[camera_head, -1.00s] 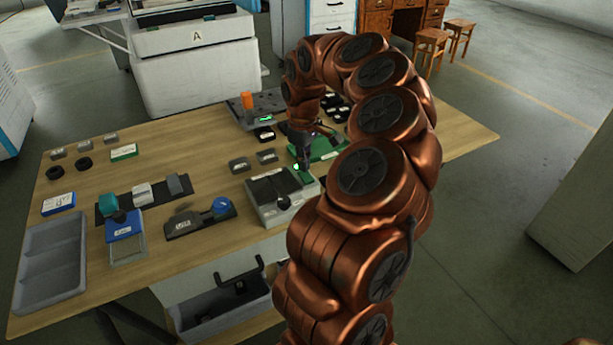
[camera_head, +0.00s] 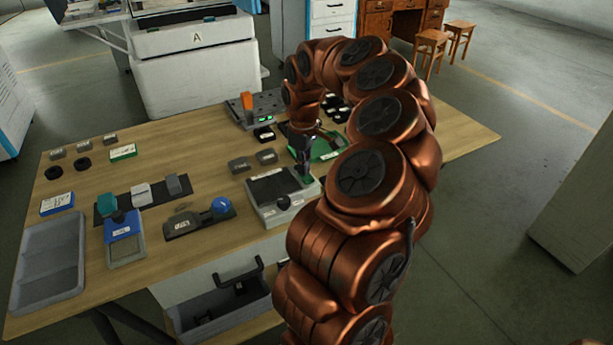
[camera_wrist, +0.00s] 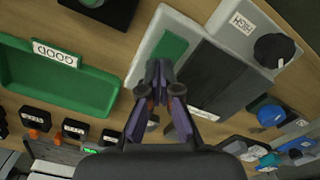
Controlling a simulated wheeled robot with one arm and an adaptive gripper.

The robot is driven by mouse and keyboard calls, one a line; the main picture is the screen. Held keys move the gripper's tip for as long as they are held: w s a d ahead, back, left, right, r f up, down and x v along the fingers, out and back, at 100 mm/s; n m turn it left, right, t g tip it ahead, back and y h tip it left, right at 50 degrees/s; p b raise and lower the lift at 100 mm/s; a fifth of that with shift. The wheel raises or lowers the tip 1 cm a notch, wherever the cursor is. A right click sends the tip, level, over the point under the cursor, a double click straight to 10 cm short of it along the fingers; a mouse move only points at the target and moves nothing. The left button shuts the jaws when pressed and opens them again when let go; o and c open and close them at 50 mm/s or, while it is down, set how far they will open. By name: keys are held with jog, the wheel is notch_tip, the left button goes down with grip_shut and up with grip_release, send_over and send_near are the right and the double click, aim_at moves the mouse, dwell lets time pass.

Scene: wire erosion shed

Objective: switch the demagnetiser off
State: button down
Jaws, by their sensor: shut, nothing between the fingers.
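The demagnetiser appears to be the grey box (camera_head: 268,214) at the bench's front edge, with a dark top plate (camera_head: 272,187) and a black knob (camera_head: 283,203). In the wrist view the box (camera_wrist: 206,20) shows its dark plate, the knob (camera_wrist: 273,50) and a green switch pad (camera_wrist: 171,47). My gripper (camera_head: 305,176) points down at the box's back right corner, over the pad. Its fingers (camera_wrist: 158,72) are shut and empty at the pad's lower edge. I cannot tell whether they touch it. The fingers partly hide the pad, and no lit lamp shows on the box.
A green tray (camera_wrist: 55,85) labelled GOOD lies beside the box. A blue-knobbed fixture (camera_head: 200,222) stands to its left, small grey blocks (camera_head: 239,165) behind it. An open drawer (camera_head: 225,312) juts out below.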

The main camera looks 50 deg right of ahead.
jog(key=shift+r+p, duration=1.4)
jog(key=shift+r, duration=2.05)
jog(key=s+a+r+n+p, duration=0.15)
jog(key=a+r, duration=0.35)
jog(key=a, duration=0.6)
jog(key=s+a+r+p, duration=0.3)
jog(key=a+r, duration=0.3)
jog(key=a, duration=0.5)
jog(key=s+a+f+m+g+p, duration=0.1)
jog(key=s+a+m, duration=0.1)
jog(key=s+a, duration=0.3)
jog(key=s+a+f+m+p, duration=0.1)
jog(key=s+a, duration=0.4)
jog(key=s, duration=0.9)
jog(key=shift+s+a+m+g+p, duration=0.15)
jog(key=shift+a+m+g+p, duration=0.2)
jog(key=shift+p, duration=0.4)
